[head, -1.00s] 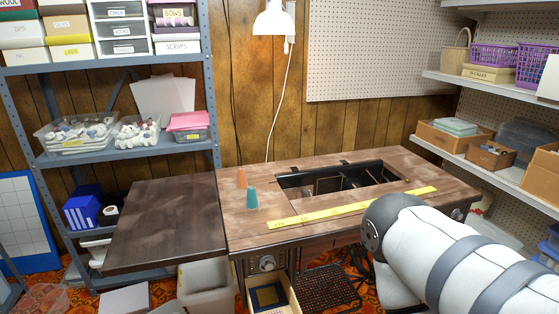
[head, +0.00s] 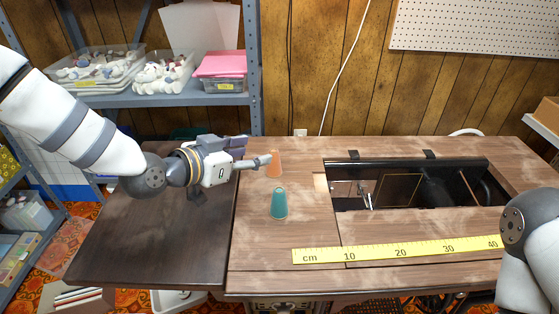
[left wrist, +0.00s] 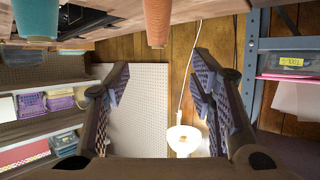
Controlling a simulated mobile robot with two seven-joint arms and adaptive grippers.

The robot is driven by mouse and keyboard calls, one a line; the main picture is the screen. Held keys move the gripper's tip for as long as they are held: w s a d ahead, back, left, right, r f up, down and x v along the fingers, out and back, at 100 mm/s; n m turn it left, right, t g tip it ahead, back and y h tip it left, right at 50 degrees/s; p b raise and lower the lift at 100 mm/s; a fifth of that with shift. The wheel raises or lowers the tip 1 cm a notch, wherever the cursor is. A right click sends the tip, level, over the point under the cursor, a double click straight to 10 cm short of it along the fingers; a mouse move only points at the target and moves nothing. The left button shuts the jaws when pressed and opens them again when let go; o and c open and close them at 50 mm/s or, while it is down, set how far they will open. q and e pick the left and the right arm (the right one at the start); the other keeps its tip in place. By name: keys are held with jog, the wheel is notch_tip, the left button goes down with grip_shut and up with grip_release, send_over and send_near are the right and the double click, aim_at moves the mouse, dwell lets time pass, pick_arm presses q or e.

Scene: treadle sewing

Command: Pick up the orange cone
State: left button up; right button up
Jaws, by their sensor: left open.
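The orange cone (head: 274,164) stands upright on the wooden sewing table, near its back left. The teal cone (head: 279,204) stands upright just in front of it. My left gripper (head: 262,161) comes in from the left, open, with its fingertips close to the left side of the orange cone. In the left wrist view, which is turned over, the open fingers (left wrist: 161,72) have nothing between them. The orange cone (left wrist: 157,22) hangs at the top edge there, and the teal cone (left wrist: 37,18) is at top left. My right gripper is not in view.
A yellow ruler strip (head: 395,249) lies along the table front. The table has an open well (head: 415,185) with black machine parts right of the cones. A dark side leaf (head: 150,240) at left is clear. A grey shelf (head: 190,98) with bins stands behind.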

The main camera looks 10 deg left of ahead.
aim_at(270, 153)
pick_arm(q)
jog(key=x, duration=0.3)
jog(key=b+x, duration=0.1)
jog(key=x, duration=0.2)
jog(key=shift+w+d+f, duration=0.1)
jog(key=shift+d+f, duration=0.1)
jog(key=shift+f, duration=0.3)
jog(key=shift+w, duration=0.15)
jog(key=shift+r, duration=0.15)
jog(key=shift+c, duration=0.5)
grip_shut()
